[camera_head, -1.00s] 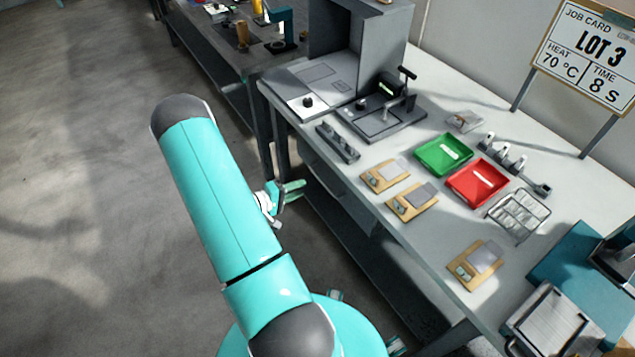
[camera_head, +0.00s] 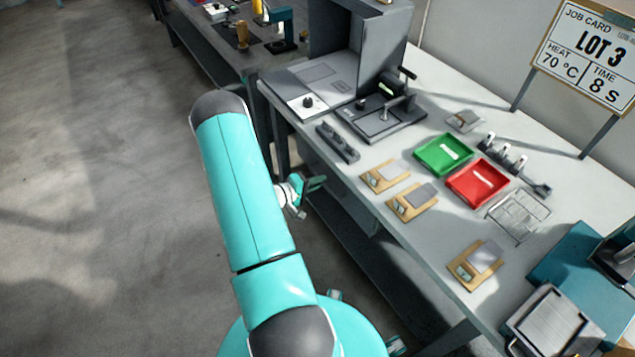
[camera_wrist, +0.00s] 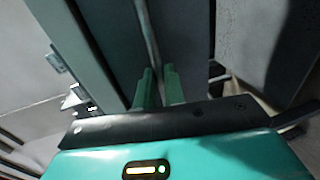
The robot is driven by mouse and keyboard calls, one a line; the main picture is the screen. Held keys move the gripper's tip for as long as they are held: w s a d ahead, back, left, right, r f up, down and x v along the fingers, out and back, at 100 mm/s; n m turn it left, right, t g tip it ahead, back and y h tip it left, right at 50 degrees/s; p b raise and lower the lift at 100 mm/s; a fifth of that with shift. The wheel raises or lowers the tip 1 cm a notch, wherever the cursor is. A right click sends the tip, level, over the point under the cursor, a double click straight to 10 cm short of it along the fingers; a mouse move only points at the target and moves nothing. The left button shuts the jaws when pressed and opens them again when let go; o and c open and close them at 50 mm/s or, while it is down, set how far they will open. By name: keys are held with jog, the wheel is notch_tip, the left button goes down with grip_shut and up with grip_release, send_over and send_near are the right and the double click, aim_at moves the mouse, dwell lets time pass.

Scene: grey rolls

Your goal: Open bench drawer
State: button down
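The bench (camera_head: 405,235) runs diagonally across the right of the head view. The drawer's front is on the bench's near side under the top, in shadow and mostly hidden from above; I cannot tell how far it stands out. My gripper (camera_head: 318,184) is beside that near side, below the top's edge. In the wrist view its two green fingers (camera_wrist: 159,82) are a narrow gap apart, pointing at grey panels (camera_wrist: 108,35) with a thin pale bar (camera_wrist: 150,38) in line with them. I cannot tell whether the fingers touch the bar.
On the bench top are a green tray (camera_head: 443,155), a red tray (camera_head: 477,182), a wire rack (camera_head: 518,215), several wooden-based pieces and a grey press (camera_head: 383,115). A job card (camera_head: 595,55) stands behind. The floor (camera_head: 100,200) at left is clear.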

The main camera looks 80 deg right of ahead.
jog(key=f+v, duration=0.3)
jog(key=v, duration=1.2)
jog(key=w+f+v, duration=0.1)
jog(key=f+v, duration=0.2)
jog(key=v, duration=1.2)
jog(key=shift+w+a, duration=0.2)
jog(key=shift+a, duration=0.35)
jog(key=c, duration=1.5)
grip_release()
jog(key=v, duration=1.3)
jog(key=shift+w+a, duration=0.3)
